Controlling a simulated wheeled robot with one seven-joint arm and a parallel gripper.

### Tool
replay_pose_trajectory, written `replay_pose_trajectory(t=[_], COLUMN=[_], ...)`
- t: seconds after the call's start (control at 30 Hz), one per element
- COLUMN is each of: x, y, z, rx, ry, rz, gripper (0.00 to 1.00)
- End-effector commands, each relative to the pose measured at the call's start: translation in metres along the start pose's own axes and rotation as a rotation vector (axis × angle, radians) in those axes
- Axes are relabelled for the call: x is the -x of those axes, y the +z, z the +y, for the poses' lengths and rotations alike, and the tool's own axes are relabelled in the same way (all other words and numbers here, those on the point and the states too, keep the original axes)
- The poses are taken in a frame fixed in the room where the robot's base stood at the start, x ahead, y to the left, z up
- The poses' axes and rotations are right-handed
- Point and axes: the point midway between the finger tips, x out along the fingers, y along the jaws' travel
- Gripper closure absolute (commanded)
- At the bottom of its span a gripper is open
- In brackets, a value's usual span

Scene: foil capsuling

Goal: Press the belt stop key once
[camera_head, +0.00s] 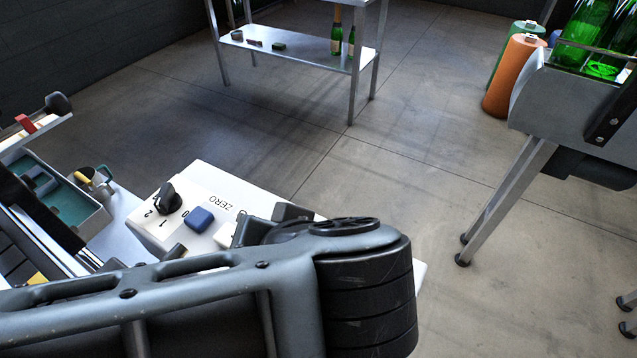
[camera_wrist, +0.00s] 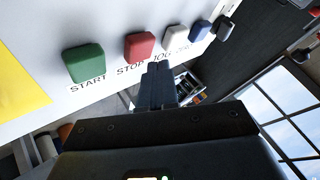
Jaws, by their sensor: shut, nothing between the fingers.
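The belt stop key is a red square key (camera_wrist: 139,46) on the white control panel (camera_wrist: 40,28), with the label STOP beside it in the wrist view. My gripper (camera_wrist: 158,66) is shut and empty, its dark fingertips close to the label edge between the red key and the white JOG key (camera_wrist: 174,33). The tips appear off the red key's face; how far they are from the panel I cannot tell. In the head view the control box (camera_head: 150,232) shows partly, and my arm hides its red and green keys.
A green START key (camera_wrist: 84,62) neighbours the red key. A blue key (camera_wrist: 200,30) and dark knob (camera_wrist: 225,27) are farther along. A yellow patch (camera_wrist: 18,80) lies on the panel. In the head view, a teal tray (camera_head: 75,205) stands left and a bottle-holding machine (camera_head: 560,100) right.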

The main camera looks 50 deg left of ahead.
Motion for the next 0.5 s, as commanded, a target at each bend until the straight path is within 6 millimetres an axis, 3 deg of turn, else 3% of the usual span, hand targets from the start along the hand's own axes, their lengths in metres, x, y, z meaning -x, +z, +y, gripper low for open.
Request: replay_pose_trajectory(t=[0.5], x=[-0.0056], y=[0.0043], z=[0.0039], rx=[0.000], ry=[0.000], rz=[-0.001], gripper=[1.00])
